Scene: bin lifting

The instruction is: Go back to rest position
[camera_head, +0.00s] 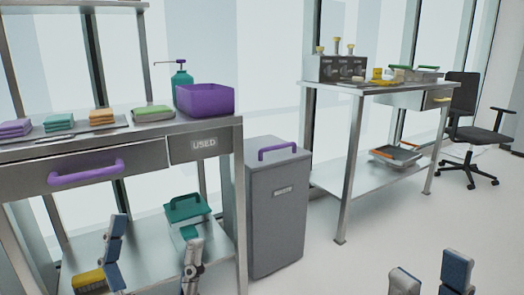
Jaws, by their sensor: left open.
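My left gripper (158,232) is at the lower left, in front of the used-items table. Its two fingers are spread apart with nothing between them. My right gripper (430,266) shows at the bottom right edge as two separate fingertips over bare floor. A gap lies between them and nothing is held; the rest of it is out of frame. The grey bin (277,215) with a purple handle (277,149) on top stands upright on the floor between the two tables. Neither gripper touches it.
The left metal table (222,130) carries folded cloths, a purple tub (205,99) and a teal pump bottle (182,84). The right table (345,88) holds several items. An office chair (470,133) stands behind; front-right floor is clear.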

